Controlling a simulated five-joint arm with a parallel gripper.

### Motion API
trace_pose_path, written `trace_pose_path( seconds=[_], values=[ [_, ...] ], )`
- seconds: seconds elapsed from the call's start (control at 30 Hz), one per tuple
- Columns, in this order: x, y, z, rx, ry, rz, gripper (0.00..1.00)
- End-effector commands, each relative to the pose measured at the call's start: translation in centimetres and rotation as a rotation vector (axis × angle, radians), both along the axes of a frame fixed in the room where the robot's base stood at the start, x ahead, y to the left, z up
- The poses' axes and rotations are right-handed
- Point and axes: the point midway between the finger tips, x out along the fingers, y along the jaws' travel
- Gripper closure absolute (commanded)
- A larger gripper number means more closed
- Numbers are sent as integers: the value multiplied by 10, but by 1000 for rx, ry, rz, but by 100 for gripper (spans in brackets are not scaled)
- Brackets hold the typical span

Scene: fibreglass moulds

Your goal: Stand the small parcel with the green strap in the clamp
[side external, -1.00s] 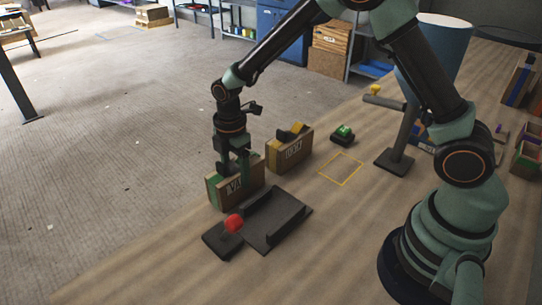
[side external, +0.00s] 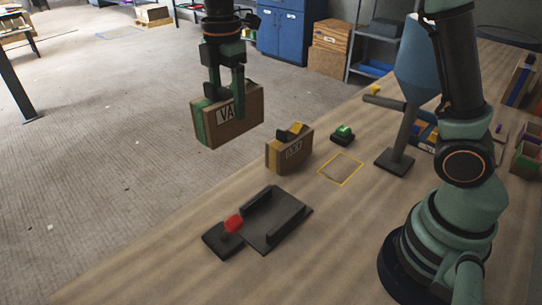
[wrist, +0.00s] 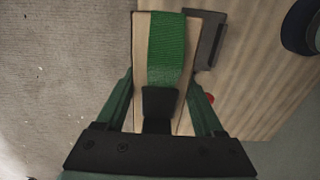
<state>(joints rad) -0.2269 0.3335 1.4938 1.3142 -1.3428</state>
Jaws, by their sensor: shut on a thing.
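The small parcel with the green strap (side external: 229,115) is a brown box with a white label on its face. My gripper (side external: 225,88) is shut on it from above and holds it upright, well above the table. In the wrist view the parcel (wrist: 142,62) stands between my two fingers, its green strap running lengthwise over the top. The clamp (side external: 277,222) is a dark base with raised walls and a red-knobbed lever, lying empty on the table. Part of it also shows in the wrist view (wrist: 209,40), partly hidden behind the parcel.
A similar parcel with a yellow strap (side external: 289,153) stands behind the clamp. A yellow outlined square (side external: 341,169) on the table is empty. A green button box (side external: 343,134) and a post with a dark foot (side external: 394,163) stand to the right. The table's front left is clear.

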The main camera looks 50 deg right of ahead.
Motion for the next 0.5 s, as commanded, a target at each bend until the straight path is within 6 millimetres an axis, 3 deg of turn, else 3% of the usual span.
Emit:
trace_pose_path(
  seconds=[0.23, 0.5],
  values=[
    [-10, -16, 4, 0, -1, -189, 100],
    [-42, -55, -15, 0, -1, -738, 100]
  ],
)
